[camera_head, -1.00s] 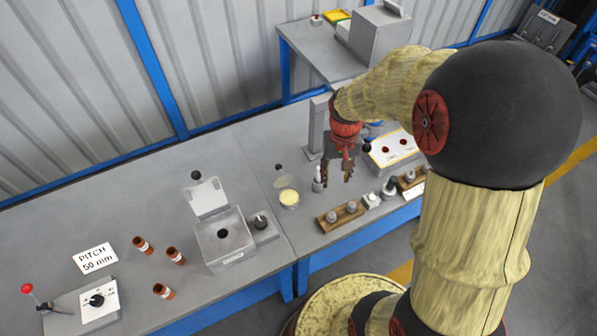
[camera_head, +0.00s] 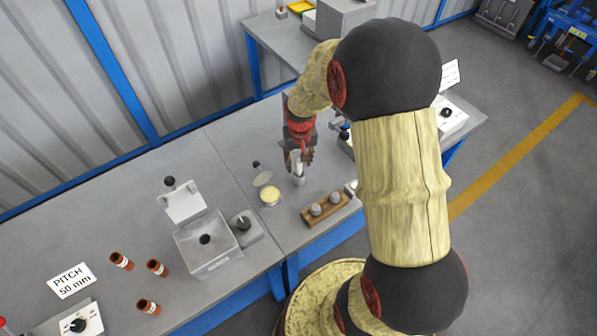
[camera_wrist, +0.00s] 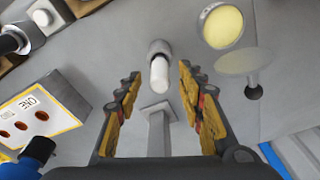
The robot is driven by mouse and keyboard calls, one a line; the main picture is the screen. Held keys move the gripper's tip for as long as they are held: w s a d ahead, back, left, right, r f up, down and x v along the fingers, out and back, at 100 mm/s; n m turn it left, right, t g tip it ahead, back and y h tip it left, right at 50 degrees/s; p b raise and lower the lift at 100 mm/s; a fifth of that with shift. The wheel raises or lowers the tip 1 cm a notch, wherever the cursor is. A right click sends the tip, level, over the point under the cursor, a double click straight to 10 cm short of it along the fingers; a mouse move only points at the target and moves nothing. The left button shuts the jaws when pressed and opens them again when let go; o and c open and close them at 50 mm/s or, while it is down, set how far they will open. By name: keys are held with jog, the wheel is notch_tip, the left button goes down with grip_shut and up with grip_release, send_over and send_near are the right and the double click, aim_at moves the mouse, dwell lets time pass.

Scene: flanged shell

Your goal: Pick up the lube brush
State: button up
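The lube brush appears to be the small upright piece with a white rounded end and grey lower part (camera_wrist: 159,72), standing on the bench. In the head view it shows as a pale stub (camera_head: 299,180) just under my gripper (camera_head: 299,160). In the wrist view my gripper (camera_wrist: 160,82) is open, with one padded finger on each side of the brush's line. The white end lies between the fingertips, with gaps visible on both sides. I cannot tell how far down the fingers reach along it. The bristles are not visible.
An open tin of yellow grease (camera_head: 270,195) stands left of the brush, its lid (camera_wrist: 244,61) tilted on a dark-knobbed post. A wooden block with grey pegs (camera_head: 325,208) is at the front right. A grey post (camera_wrist: 158,125) and a white-topped panel box (camera_wrist: 40,115) are close by.

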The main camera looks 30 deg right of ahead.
jog(key=shift+f, duration=0.3)
jog(key=shift+r, duration=0.1)
jog(key=shift+c, duration=1.1)
jog(key=c, duration=0.7)
grip_shut()
